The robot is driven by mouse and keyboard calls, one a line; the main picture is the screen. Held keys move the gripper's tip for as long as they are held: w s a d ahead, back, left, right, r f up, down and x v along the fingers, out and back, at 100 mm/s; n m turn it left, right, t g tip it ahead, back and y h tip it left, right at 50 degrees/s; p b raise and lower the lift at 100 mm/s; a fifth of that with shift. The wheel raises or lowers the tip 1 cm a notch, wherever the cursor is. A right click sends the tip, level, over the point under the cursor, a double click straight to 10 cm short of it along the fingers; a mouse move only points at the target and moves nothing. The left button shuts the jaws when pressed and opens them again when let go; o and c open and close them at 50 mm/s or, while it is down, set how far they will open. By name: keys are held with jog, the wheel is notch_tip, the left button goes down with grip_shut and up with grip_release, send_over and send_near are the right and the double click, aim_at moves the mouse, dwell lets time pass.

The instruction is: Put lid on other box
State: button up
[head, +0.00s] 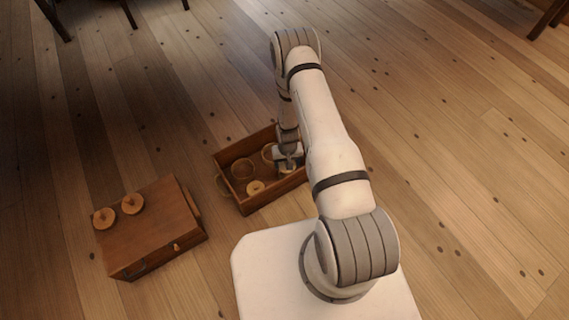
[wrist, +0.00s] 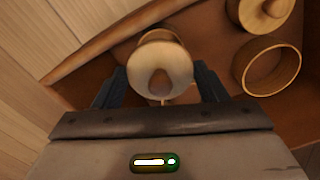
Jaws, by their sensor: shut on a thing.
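My gripper (head: 288,158) reaches down into the right-hand end of an open wooden box. In the wrist view, its fingers (wrist: 161,88) are shut on a pale round lid with a darker knob (wrist: 160,72). An open round box (wrist: 268,68) is to the right of the held lid; an open round box (head: 242,168) shows in the head view. A round piece with a knobbed lid (head: 255,187) sits near the front wall; a knobbed one (wrist: 262,12) shows at the wrist view's top right.
The open wooden box (head: 228,156) has low walls around the gripper. To its left stands a closed wooden case (head: 150,238) with two knobbed round pieces, one (head: 104,217) left of the other (head: 132,203). The plank floor around is clear; furniture legs stand far back.

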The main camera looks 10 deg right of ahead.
jog(key=shift+f+b, duration=1.35)
jog(key=shift+f, duration=0.75)
jog(key=shift+f+b, duration=0.4)
jog(key=shift+w+f+b, duration=0.1)
jog(key=shift+f+b, duration=0.05)
jog(key=shift+b, duration=0.2)
jog(key=o, duration=1)
jog(key=shift+o, duration=0.5)
jog(key=shift+o, duration=0.7)
jog(key=shift+w, duration=0.1)
